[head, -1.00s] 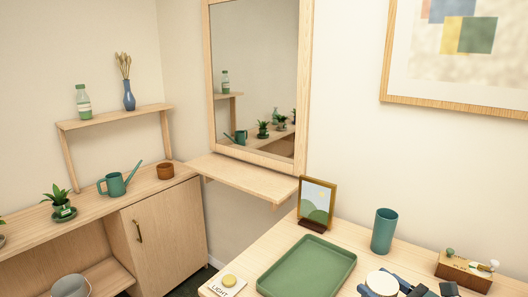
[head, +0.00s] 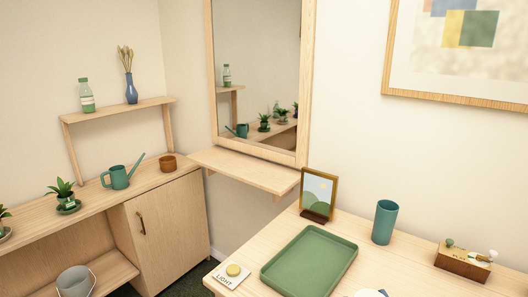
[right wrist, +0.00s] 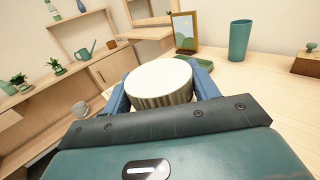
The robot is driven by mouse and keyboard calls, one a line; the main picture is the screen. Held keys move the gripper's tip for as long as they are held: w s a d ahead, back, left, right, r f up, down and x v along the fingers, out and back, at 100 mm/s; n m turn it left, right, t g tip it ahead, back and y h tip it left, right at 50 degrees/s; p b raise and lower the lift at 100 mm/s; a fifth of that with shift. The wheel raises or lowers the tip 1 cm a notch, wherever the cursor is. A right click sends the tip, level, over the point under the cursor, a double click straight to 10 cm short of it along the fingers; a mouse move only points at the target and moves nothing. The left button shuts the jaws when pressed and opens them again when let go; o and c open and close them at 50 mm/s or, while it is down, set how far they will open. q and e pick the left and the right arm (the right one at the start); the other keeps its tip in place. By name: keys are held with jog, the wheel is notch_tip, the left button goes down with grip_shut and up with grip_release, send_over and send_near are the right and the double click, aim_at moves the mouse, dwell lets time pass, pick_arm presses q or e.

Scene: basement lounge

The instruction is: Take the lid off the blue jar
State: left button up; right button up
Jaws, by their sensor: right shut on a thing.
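In the right wrist view a round lid (right wrist: 158,74) with a flat whitish top and ribbed sides sits between the blue fingers of my right gripper (right wrist: 160,90). The gripper is shut on it. In the head view only a small part of the lid (head: 368,294) and of the gripper shows at the bottom edge. I cannot make out the blue jar in either view, and the space under the lid is hidden. My left gripper is not in view.
A green tray (head: 268,274) lies on the table, with a framed picture (head: 319,195), a teal tumbler (head: 385,222) and a wooden box (head: 463,262) behind. The table between tray and box looks clear.

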jog(key=s+a+r+n+g+y, duration=0.1)
jog(key=a+n+g+y, duration=0.3)
jog(key=a+y, duration=0.5)
jog(key=a+n, duration=0.2)
jog(key=a, duration=0.2)
jog(key=shift+s+a+r, duration=0.15)
jog(key=shift+a+r, duration=0.15)
jog(key=shift+a, duration=0.1)
jog(key=shift+a+n, duration=0.15)
jog(key=shift+n, duration=0.15)
grip_shut()
jog(key=shift+a+g, duration=0.1)
jog(key=shift+g, duration=0.2)
